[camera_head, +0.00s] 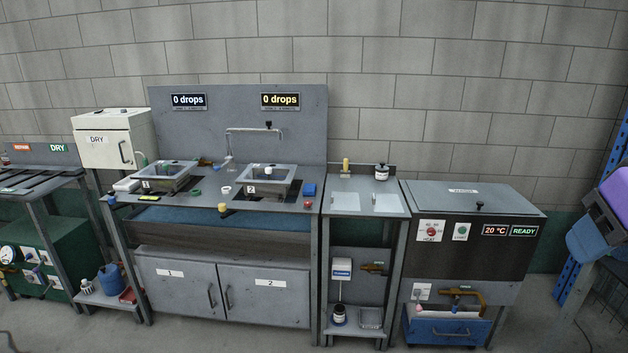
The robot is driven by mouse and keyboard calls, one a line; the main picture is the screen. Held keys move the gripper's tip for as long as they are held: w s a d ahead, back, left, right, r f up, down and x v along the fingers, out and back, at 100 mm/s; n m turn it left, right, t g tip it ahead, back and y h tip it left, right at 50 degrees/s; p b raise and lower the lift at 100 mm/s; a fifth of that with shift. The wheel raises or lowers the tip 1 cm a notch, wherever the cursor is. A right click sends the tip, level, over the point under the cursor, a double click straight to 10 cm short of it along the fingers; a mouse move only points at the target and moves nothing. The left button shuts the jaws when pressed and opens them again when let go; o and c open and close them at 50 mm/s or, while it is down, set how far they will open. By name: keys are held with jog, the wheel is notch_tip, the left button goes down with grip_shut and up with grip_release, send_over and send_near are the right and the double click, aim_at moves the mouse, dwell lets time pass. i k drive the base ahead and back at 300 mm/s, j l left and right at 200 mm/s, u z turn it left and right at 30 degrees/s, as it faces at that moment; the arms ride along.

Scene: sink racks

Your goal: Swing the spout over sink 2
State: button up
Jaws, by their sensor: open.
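The spout (252,129) is a thin metal pipe on the sink bench. Sink 1 (178,183) is the left basin, with a "1" label. Both displays above read 0 drops. My gripper is not in view.
A white DRY box (110,138) is at left. A side table (345,203) and a heater cabinet (470,200) stand at right. The floor in front is mostly clear.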

aim_at(268, 123)
jog(key=i+u, duration=0.5)
jog(key=i+l+u, duration=0.25)
jog(key=i+u, duration=0.25)
jog(key=i, duration=0.25)
jog(key=i+j+u, duration=0.1)
jog(key=i+u, duration=0.35)
jog(key=i, duration=0.35)
jog(key=i+j+z, duration=0.2)
jog(key=i+z, duration=0.2)
jog(key=i+j+z, duration=0.4)
jog(key=i, duration=0.15)
jog(key=i+j+z, duration=0.4)
